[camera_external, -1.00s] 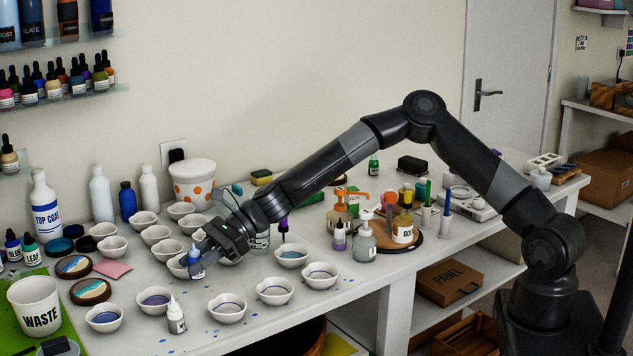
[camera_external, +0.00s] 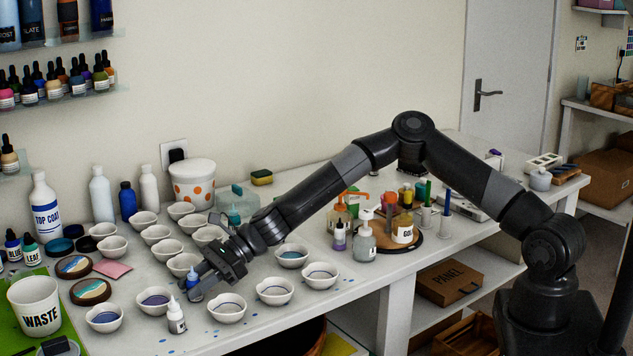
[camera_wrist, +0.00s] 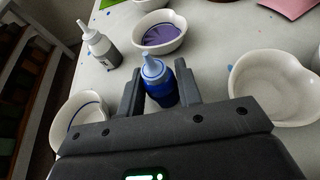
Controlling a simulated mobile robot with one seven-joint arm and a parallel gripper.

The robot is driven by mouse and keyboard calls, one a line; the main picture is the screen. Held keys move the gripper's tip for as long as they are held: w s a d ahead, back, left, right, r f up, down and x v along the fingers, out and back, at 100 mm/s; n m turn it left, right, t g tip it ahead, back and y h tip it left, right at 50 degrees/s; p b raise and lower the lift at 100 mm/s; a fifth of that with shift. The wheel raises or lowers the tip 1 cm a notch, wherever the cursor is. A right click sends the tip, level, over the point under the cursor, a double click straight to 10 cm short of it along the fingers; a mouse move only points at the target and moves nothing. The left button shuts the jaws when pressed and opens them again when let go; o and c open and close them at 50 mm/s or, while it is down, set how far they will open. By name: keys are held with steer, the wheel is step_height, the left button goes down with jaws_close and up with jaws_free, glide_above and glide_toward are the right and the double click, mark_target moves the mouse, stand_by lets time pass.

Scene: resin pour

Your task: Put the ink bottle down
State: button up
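The ink bottle (camera_external: 193,278) is blue with a pale blue nozzle. It stands upright between the fingers of my gripper (camera_external: 203,286), low among the white bowls at the front of the table. In the wrist view the bottle (camera_wrist: 160,88) sits between both fingers (camera_wrist: 158,92), which close on its sides. Its lower part is partly hidden, and I cannot tell whether its base touches the tabletop.
A waste cup (camera_external: 36,306) stands at the left.

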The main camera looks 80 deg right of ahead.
steer(key=o, duration=0.4)
steer(key=shift+r, duration=0.1)
